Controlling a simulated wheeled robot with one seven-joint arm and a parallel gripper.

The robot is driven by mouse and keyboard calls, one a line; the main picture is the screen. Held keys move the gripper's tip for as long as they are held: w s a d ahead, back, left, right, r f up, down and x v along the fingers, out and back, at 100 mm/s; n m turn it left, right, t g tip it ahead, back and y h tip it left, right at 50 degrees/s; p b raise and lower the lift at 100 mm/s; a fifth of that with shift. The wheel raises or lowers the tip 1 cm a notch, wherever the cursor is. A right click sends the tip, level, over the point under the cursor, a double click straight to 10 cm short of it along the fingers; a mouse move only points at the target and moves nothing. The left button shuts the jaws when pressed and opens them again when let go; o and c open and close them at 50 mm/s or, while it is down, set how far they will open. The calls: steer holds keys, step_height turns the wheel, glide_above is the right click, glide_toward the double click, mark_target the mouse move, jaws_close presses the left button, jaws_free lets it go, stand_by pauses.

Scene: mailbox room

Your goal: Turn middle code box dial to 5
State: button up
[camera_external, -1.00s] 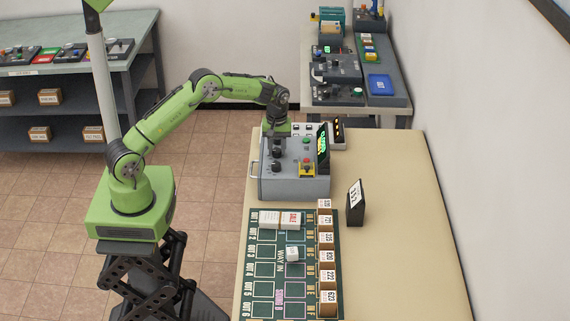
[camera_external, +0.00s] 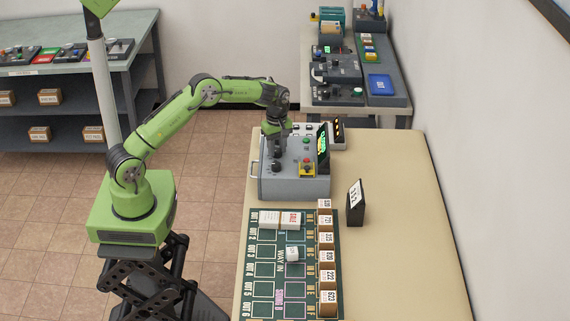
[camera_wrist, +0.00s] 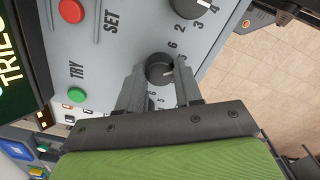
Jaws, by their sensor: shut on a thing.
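The grey code box (camera_external: 296,187) stands on the table, with black dials along its left side and a dark lit screen (camera_external: 323,141) at its right. My gripper (camera_external: 277,150) is lowered over the box top. In the wrist view my gripper (camera_wrist: 158,85) has one finger on each side of a round black dial (camera_wrist: 158,66) and is shut on it. A pale mark shows on the dial, but the number it points at is partly hidden by the fingers. Another dial (camera_wrist: 188,6) with a white mark is at the top edge. The nearest dial (camera_external: 276,167) is clear of my gripper.
A red button (camera_wrist: 71,10) and another button (camera_wrist: 76,95) sit beside the SET and TRY labels. On the table are a green grid mat (camera_external: 264,270) with small boxes and a dark numbered stand (camera_external: 356,203). The table's right side is clear.

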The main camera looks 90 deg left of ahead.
mark_target(277, 150)
steer(key=shift+r, duration=0.1)
steer(key=o, duration=1)
steer(key=shift+o, duration=0.2)
step_height(277, 150, up, 16)
steer(key=p, duration=0.3)
steer(key=shift+p, duration=0.35)
